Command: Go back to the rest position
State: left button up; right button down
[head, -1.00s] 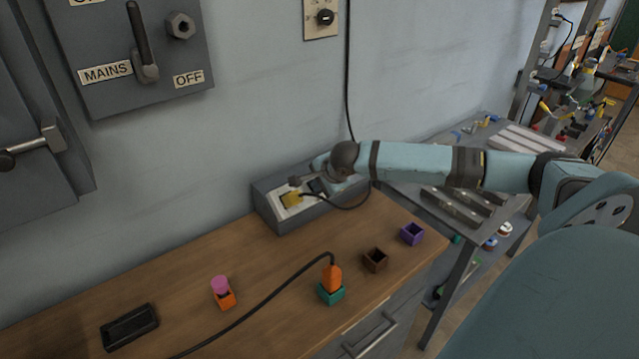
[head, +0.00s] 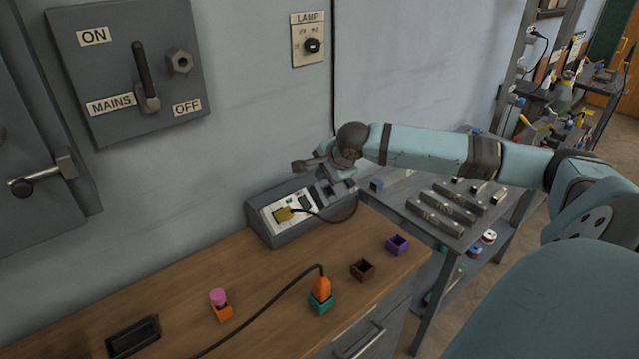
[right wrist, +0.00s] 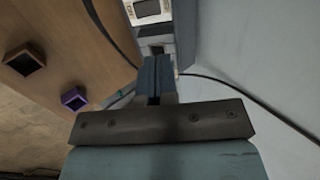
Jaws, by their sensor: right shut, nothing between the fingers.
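My right gripper (head: 303,165) hangs in the air above the grey panel box (head: 265,228) at the back of the wooden bench. It is shut and empty, and its closed fingers also show in the right wrist view (right wrist: 156,78). My left gripper is not in view.
On the bench (head: 262,272) stand an orange plug (head: 321,287) in a teal socket (head: 321,304), a brown box (head: 362,270), a purple box (head: 397,244), an orange block with a pink top (head: 219,304) and a black tray (head: 132,336). A mains switch (head: 146,92) is on the wall.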

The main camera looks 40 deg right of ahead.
jog(key=shift+s+r, duration=0.1)
jog(key=shift+r, duration=0.15)
dwell(0.4)
